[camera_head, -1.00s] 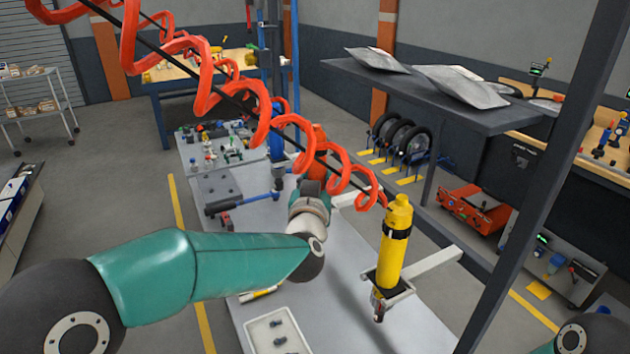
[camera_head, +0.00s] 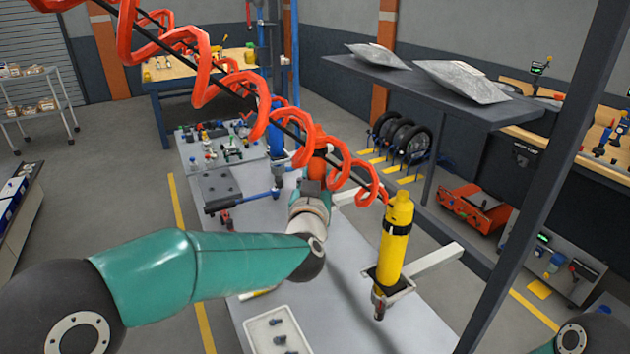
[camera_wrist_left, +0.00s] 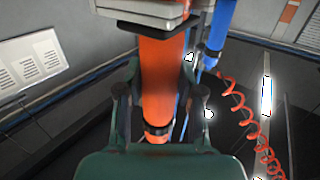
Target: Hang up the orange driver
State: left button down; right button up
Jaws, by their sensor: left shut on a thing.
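The orange driver (camera_head: 319,142) stands roughly upright behind the red coiled hose in the head view, partly hidden by it. My left gripper (camera_head: 313,187) is shut on it. In the left wrist view the orange driver (camera_wrist_left: 160,85) runs between both fingers of my left gripper (camera_wrist_left: 160,103), with a dark band on its body. A pale grey bracket part (camera_wrist_left: 145,12) shows at the driver's far end in that view. I cannot tell whether the driver is seated in it. My right gripper is out of view.
A yellow driver (camera_head: 393,245) hangs in a pale bracket at right. A blue driver (camera_head: 275,138) is behind at left and also shows in the left wrist view (camera_wrist_left: 221,25). Red coiled hoses (camera_head: 262,112) cross the space above.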

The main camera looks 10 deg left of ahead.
pick_arm(q)
jog(key=shift+f, duration=0.15)
jog(key=c, duration=0.7)
grip_release()
jog(key=shift+o, duration=0.2)
jog(key=shift+f, duration=0.2)
jog(key=s, duration=1.2)
jog(key=shift+r, duration=0.25)
